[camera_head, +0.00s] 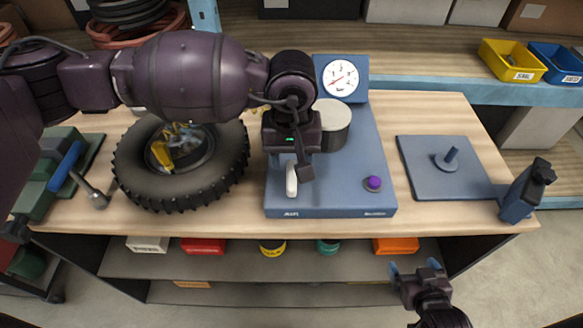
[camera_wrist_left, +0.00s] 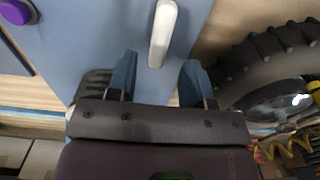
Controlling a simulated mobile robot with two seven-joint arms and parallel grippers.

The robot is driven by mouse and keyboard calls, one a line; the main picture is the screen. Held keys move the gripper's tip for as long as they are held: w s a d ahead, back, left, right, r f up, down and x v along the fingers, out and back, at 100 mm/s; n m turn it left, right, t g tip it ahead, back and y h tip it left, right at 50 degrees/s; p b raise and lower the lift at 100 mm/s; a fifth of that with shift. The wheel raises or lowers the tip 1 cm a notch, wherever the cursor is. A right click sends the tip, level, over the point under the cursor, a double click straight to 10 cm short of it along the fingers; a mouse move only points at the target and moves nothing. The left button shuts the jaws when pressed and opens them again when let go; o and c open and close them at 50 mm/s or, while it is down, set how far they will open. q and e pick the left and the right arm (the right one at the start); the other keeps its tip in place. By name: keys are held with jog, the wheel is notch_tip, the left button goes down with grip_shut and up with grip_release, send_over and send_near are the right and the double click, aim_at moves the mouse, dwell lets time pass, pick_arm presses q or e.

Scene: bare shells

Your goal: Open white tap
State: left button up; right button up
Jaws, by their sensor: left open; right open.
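The white tap (camera_head: 291,181) is a short white lever on the front left of a blue panel (camera_head: 330,190). In the left wrist view the tap (camera_wrist_left: 163,32) lies ahead of and between the lines of my two fingers, its near end close to the fingertips. My left gripper (camera_head: 290,163) is over the panel, just behind the tap. Its blue fingers (camera_wrist_left: 157,72) are apart, with nothing held between them. Whether they touch the tap cannot be told. My right gripper (camera_head: 414,266) is open and empty, in front of the bench's front edge.
The panel also carries a gauge (camera_head: 341,78), a grey cylinder (camera_head: 334,133) and a purple knob (camera_head: 374,183). A tyre (camera_head: 128,165) lies left. A blue plate with a peg (camera_head: 425,180) and a clamp (camera_head: 524,192) are right.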

aim_at(292, 172)
pick_arm(q)
notch_tip(292, 172, down, 4)
jog(key=shift+r, duration=0.25)
jog(key=shift+f, duration=0.55)
pick_arm(e)
jog(key=shift+s+r, duration=0.15)
pick_arm(q)
jog(key=shift+c, duration=0.5)
grip_shut()
